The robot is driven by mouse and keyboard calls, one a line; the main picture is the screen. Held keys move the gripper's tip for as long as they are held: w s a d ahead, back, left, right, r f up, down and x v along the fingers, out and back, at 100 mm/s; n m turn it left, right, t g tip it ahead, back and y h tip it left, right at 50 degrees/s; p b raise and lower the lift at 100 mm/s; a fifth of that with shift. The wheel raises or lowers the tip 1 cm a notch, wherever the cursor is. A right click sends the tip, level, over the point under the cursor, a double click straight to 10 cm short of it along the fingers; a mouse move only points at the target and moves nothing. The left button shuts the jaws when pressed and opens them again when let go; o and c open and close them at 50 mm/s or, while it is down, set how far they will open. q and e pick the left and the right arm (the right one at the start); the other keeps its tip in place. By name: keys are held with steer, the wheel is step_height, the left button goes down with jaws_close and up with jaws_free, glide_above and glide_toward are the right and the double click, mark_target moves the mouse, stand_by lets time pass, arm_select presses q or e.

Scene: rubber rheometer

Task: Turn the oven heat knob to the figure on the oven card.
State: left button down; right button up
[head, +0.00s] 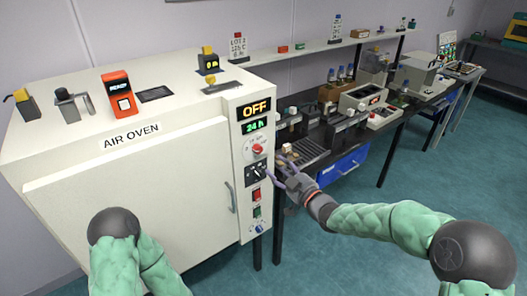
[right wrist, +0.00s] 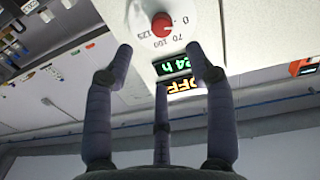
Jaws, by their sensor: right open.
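The air oven (head: 130,170) is a large white cabinet at the left in the head view. Its red heat knob (head: 258,148) is on the narrow front panel, below displays reading OFF and 24 h. The right wrist view shows the knob (right wrist: 162,24) upside down, with 0, 70, 100 and 125 around it; its exact setting is unclear. My left gripper is out of view.
A black selector (head: 257,173), coloured switches and a blue knob (head: 257,229) sit below the red knob. The oven door handle (head: 231,197) is left of them. A crowded dark bench (head: 310,155) with a blue bin (head: 342,167) is close on the right.

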mark_target(260, 152)
steer(key=b+x, duration=0.2)
steer(key=x, duration=0.8)
steer(key=shift+w+a, duration=0.15)
steer(key=shift+a, duration=0.05)
jaws_close()
